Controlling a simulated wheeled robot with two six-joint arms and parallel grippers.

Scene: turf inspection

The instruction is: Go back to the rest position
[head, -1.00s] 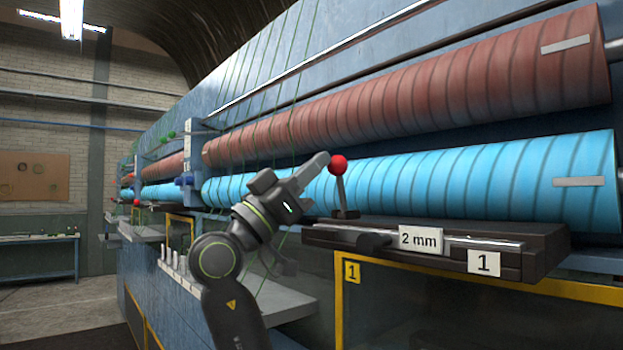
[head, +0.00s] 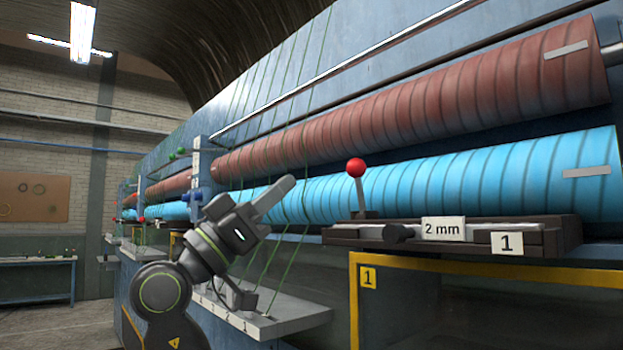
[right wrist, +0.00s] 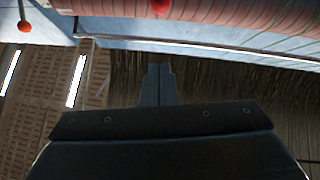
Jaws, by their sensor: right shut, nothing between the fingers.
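My right gripper (head: 274,197) is in the middle of the head view, at the end of my dark arm that rises from the lower left. Its fingers are shut with nothing between them and point up and to the right. It is left of the red-knobbed lever (head: 356,170) and apart from it. In the right wrist view the shut fingers (right wrist: 159,78) point up the picture, with a red knob (right wrist: 160,7) at the top edge beyond them. My left gripper is not in view.
A blue machine carries a brown-red roller (head: 420,105) above a light blue roller (head: 450,180). A dark rail with a "2 mm" plate (head: 443,229) and a "1" plate (head: 507,243) juts out at right. Green threads run down to a grey shelf (head: 285,318). Open floor is at lower left.

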